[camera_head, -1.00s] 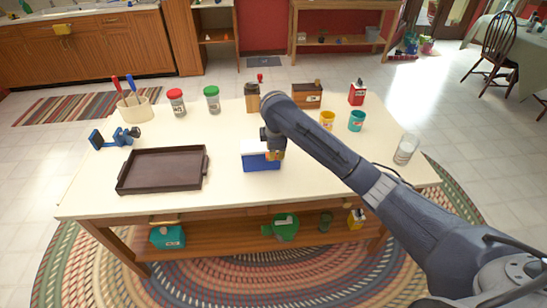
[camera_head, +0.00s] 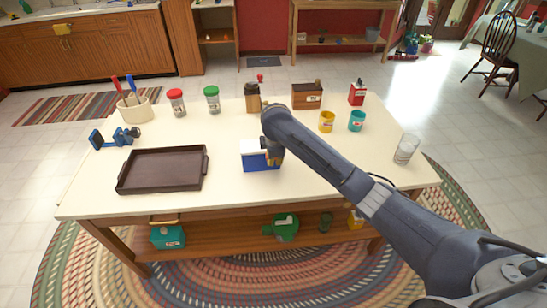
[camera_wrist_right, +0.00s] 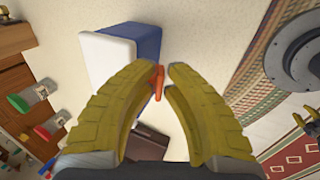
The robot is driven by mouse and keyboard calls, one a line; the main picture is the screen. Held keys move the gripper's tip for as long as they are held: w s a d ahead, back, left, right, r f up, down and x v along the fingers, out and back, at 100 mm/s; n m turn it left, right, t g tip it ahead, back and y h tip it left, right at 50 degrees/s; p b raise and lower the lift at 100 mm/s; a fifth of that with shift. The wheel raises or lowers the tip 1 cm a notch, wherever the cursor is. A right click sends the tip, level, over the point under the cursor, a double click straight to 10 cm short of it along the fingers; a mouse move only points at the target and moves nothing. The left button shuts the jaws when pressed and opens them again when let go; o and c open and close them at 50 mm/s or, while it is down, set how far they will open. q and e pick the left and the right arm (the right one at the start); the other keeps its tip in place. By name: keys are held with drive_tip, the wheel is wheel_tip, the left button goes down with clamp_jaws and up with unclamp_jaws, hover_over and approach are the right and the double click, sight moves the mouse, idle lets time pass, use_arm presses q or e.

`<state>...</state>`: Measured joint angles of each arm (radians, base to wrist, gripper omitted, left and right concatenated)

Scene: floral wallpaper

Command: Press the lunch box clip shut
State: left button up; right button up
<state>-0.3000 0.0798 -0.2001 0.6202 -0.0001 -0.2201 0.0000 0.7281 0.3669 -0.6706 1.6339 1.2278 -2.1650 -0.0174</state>
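The lunch box (camera_head: 259,163) has a blue body and a white lid (camera_head: 252,147) and stands near the middle of the table's front half. In the right wrist view, its white lid (camera_wrist_right: 105,60) and blue side (camera_wrist_right: 140,40) are at the upper left. An orange clip (camera_wrist_right: 158,84) shows between my yellow fingers, close to the box's edge; whether they touch it I cannot tell. My right gripper (camera_wrist_right: 160,66) has its fingertips nearly together, with a narrow gap, beside the box. In the head view the right gripper (camera_head: 274,157) partly covers the box's right side.
A dark brown tray (camera_head: 160,187) lies left of the lunch box. The table (camera_head: 225,190) is bare in front of the box.

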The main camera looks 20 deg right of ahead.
clamp_jaws()
drive_tip(key=t, duration=0.1)
drive_tip(key=f+t, duration=0.1)
drive_tip(key=t, duration=0.1)
drive_tip(key=shift+s+f+h, duration=0.1)
drive_tip(key=shift+s+h, duration=0.05)
drive_tip(key=shift+h, duration=0.15)
drive_tip(key=t, duration=0.2)
drive_tip(key=f+t, duration=0.1)
drive_tip(key=t, duration=0.1)
drive_tip(key=shift+f+h, duration=0.2)
drive_tip(key=shift+h, duration=0.1)
drive_tip(key=shift+w+f+t+h, duration=0.15)
drive_tip(key=shift+w+f+t, duration=0.1)
drive_tip(key=shift+t, duration=0.65)
drive_tip(key=shift+w+f+t+h, duration=0.15)
drive_tip(key=shift+f+t, duration=0.05)
drive_tip(key=shift+t, duration=0.7)
drive_tip(key=shift+w+d+f+t, duration=0.1)
drive_tip(key=shift+w+f+t, duration=0.05)
drive_tip(key=shift+t, duration=0.45)
drive_tip(key=shift+w+f+t, duration=0.1)
drive_tip(key=shift+w+t, duration=0.05)
drive_tip(key=shift+t, duration=0.45)
drive_tip(key=shift+w+t, duration=0.1)
drive_tip(key=shift+t, duration=0.4)
